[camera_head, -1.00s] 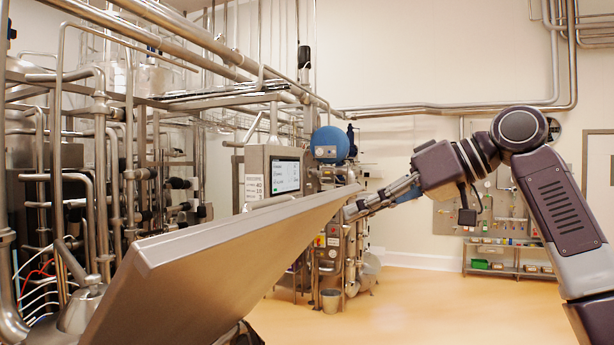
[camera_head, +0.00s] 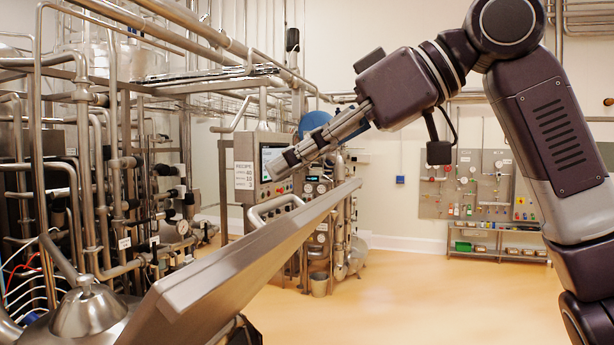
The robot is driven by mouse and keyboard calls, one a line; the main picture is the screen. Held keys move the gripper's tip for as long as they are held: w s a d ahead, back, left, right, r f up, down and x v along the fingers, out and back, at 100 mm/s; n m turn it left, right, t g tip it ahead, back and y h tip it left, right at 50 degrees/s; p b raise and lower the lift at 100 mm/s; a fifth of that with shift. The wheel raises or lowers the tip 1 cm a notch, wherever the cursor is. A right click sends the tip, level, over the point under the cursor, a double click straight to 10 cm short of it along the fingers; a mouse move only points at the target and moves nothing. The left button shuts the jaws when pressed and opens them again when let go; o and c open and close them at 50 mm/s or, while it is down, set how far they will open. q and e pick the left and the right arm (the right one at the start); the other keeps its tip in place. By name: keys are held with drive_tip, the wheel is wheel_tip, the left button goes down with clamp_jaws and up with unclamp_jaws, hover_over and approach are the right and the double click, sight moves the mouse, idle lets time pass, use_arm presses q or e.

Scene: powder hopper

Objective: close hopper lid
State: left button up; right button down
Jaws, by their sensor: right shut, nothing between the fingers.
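The hopper lid (camera_head: 235,262) is a large flat metal panel, raised and steeply tilted in the lower middle of the head view. A bent metal bar like a handle (camera_head: 275,207) shows just behind its upper edge. My right gripper (camera_head: 284,166) reaches in from the right, shut and empty. Its fingers point left and down, above the lid's upper edge and apart from it in the picture. The hopper's opening is hidden. A metal dome-shaped fitting (camera_head: 88,312) is at the lower left beside the lid. My left gripper is not in view.
Dense steel pipework (camera_head: 95,170) fills the left side. A control panel with a screen (camera_head: 271,160) stands behind my right gripper. The orange floor (camera_head: 420,300) right of the lid is open.

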sight(302, 212)
drive_tip(key=shift+a+f, duration=0.35)
drive_tip(key=shift+f, duration=0.4)
drive_tip(key=shift+s+d+f+p, duration=0.15)
drive_tip(key=shift+d+f+p, duration=0.1)
drive_tip(key=shift+d+f, duration=0.25)
drive_tip(key=shift+s+d+f+p, duration=0.15)
drive_tip(key=shift+d+f+p, duration=0.15)
drive_tip(key=shift+d, duration=0.35)
use_arm(q)
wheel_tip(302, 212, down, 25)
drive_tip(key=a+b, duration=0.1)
drive_tip(key=b, duration=2.5)
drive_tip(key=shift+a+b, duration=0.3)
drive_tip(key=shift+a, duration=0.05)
use_arm(e)
drive_tip(key=s+d+f+y, duration=0.2)
drive_tip(key=d+f, duration=0.6)
drive_tip(key=f, duration=0.3)
drive_tip(key=s+d+f+t+y, duration=0.1)
drive_tip(key=s+d+f+y, duration=0.1)
drive_tip(key=d+f, duration=0.6)
drive_tip(key=shift+s+d+f, duration=0.15)
drive_tip(key=shift+s+f, duration=0.5)
drive_tip(key=shift+f, duration=1.15)
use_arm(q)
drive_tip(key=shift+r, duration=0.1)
use_arm(e)
drive_tip(key=shift+r, duration=0.1)
